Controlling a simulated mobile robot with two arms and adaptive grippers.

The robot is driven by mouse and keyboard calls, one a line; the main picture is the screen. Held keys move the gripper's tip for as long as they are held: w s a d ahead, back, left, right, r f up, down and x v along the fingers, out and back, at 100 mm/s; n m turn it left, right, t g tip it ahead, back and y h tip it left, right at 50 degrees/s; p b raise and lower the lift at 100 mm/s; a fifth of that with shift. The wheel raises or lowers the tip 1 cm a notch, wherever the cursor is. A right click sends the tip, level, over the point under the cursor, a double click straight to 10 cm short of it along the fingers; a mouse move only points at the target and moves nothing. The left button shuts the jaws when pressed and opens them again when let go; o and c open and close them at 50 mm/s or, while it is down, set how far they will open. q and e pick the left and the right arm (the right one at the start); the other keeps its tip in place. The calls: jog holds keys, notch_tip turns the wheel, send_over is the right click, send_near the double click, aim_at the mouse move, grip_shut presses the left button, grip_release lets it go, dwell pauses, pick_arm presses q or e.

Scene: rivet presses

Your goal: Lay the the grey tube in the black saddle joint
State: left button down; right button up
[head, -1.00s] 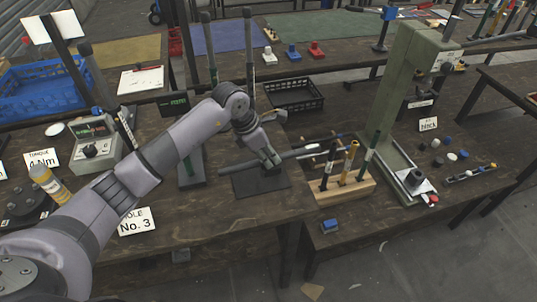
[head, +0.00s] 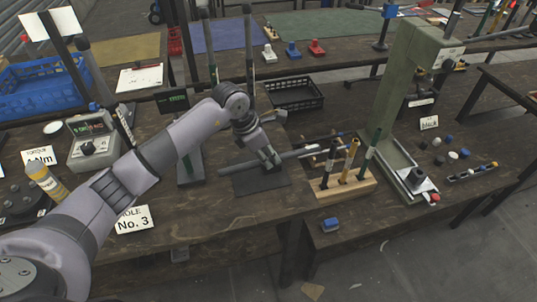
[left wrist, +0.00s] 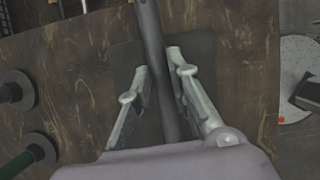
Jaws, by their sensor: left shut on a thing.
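The grey tube (head: 236,168) runs slantwise over a dark flat plate (head: 280,186) on the wooden table. My left gripper (head: 271,160) is shut on the tube near its middle. In the left wrist view, the tube (left wrist: 150,28) passes between the two fingers (left wrist: 158,88), with the dark plate (left wrist: 124,62) beneath. Whether the tube touches the plate cannot be told. No black saddle joint can be made out for sure. A dark piece (head: 414,179) stands at the foot of the green press, too small to identify. My right gripper is not in view.
A wooden rack (head: 345,190) with upright tools stands just right of the plate, close to the tube's right end. The green press (head: 392,100) stands beyond it. Upright poles (head: 249,60) stand behind my gripper. A black basket (head: 294,95) is farther back.

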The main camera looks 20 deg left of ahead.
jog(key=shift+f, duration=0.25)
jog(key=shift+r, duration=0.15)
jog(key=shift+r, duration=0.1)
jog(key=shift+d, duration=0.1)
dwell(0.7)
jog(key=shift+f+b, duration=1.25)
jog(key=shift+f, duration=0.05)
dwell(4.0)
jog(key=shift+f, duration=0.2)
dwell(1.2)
